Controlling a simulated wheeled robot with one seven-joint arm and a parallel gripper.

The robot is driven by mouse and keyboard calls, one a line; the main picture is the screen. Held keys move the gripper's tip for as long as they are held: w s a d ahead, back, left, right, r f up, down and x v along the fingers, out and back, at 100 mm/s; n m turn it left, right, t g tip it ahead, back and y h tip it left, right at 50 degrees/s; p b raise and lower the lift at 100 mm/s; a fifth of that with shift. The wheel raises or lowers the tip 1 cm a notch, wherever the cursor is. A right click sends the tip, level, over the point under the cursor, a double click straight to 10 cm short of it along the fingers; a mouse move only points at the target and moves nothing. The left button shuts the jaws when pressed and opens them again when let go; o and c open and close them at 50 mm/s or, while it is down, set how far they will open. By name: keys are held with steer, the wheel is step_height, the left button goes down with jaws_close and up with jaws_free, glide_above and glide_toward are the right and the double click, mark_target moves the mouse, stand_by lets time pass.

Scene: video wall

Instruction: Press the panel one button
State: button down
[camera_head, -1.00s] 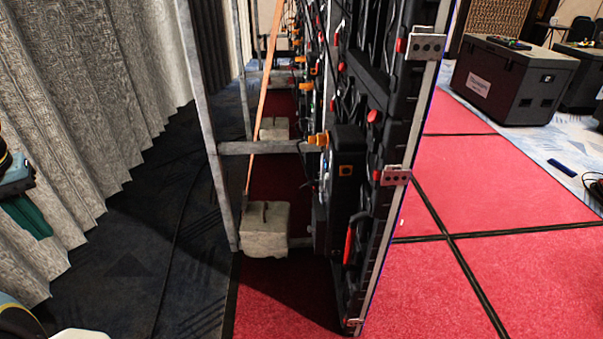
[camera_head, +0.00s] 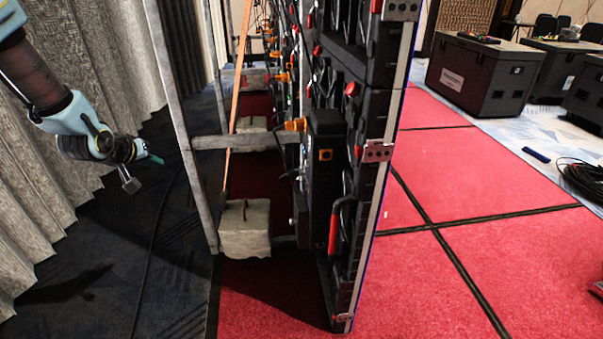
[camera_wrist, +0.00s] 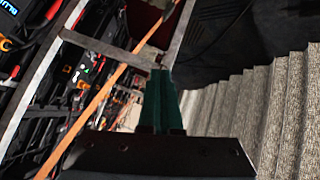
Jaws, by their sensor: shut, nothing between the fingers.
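My gripper (camera_head: 152,160) is at the left of the head view, over the dark carpet and left of the metal frame. Its teal fingers are shut and empty; they also show in the wrist view (camera_wrist: 158,100). The video wall (camera_head: 340,215) stands edge-on in the middle of the head view, its cabled back facing left. I cannot tell which part is the panel one button. My gripper touches nothing.
A grey metal upright (camera_head: 180,130) and crossbar (camera_head: 240,141) stand between my gripper and the wall. A concrete block (camera_head: 244,230) and an orange strap (camera_head: 236,110) are behind the wall. A pleated curtain (camera_head: 40,190) lines the left. Black cases (camera_head: 480,75) stand far right.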

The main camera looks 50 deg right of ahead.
mark_target(307, 163)
steer(key=s+d+f+g+h+b, duration=0.1)
steer(key=s+d+f+h, duration=0.2)
steer(key=d, duration=0.5)
steer(key=s+d+f+m+g+h+b, duration=0.1)
steer(key=s+d+f+g+h+b, duration=0.1)
steer(key=s+d, duration=0.3)
steer(key=s+d+f+g+h+b, duration=0.1)
steer(key=s+d+f+h, duration=0.2)
steer(key=d, duration=0.8)
steer(key=shift+s+f+h+b, duration=0.4)
steer(key=shift+s+h, duration=0.45)
steer(key=shift+h, duration=0.25)
steer(key=shift+d, duration=0.15)
steer(key=s+d, duration=0.5)
steer(key=d, duration=0.1)
steer(key=shift+s+d, duration=0.25)
steer(key=shift+d, duration=0.1)
steer(key=shift+b, duration=0.3)
steer(key=shift+s+d, duration=0.25)
steer(key=shift+d, duration=0.05)
